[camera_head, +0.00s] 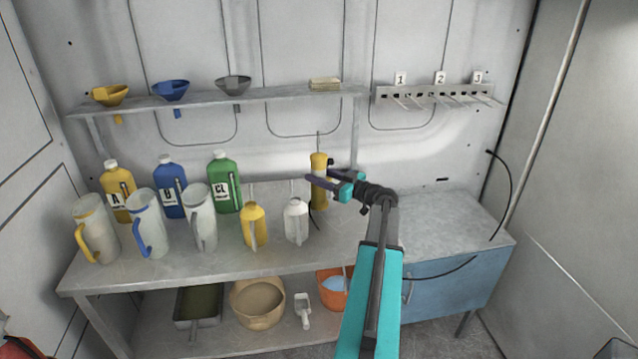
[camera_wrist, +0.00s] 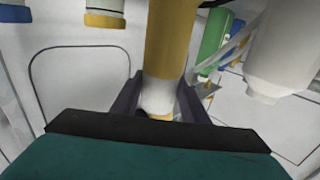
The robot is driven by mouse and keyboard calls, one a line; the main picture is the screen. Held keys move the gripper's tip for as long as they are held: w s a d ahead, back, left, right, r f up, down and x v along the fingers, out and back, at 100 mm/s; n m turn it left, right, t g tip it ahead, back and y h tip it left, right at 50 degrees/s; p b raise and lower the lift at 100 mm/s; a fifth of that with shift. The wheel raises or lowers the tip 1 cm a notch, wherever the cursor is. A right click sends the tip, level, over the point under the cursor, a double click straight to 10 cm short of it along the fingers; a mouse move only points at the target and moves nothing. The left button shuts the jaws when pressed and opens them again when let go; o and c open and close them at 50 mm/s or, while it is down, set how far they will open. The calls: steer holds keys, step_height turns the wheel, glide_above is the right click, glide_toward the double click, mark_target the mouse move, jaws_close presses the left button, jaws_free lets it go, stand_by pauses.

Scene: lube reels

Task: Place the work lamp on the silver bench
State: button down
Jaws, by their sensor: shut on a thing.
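The work lamp appears as a yellow upright cylinder (camera_head: 319,163) with a thin rod on top, at the back right end of the silver bench (camera_head: 190,268). My gripper (camera_head: 328,184) is shut around it from the right. In the wrist view the yellow body with a pale band (camera_wrist: 168,50) sits between the two dark fingers (camera_wrist: 158,98). I cannot tell whether its lower end touches the bench top. My gripper and arm hide part of the area just right of it.
Jugs (camera_head: 148,225) and bottles (camera_head: 224,182) crowd the bench's left; a white bottle (camera_head: 297,221) stands near the lamp. A funnel shelf (camera_head: 200,102) runs above. A hook rack (camera_head: 440,97) is right. The blue cabinet's grey top (camera_head: 445,228) is largely clear.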

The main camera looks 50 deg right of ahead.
steer(key=shift+f, duration=1.4)
steer(key=c, duration=1)
jaws_free()
steer(key=shift+c, duration=0.2)
steer(key=s+d+b, duration=0.1)
steer(key=s+b, duration=0.2)
steer(key=s, duration=0.9)
steer(key=shift+s, duration=0.1)
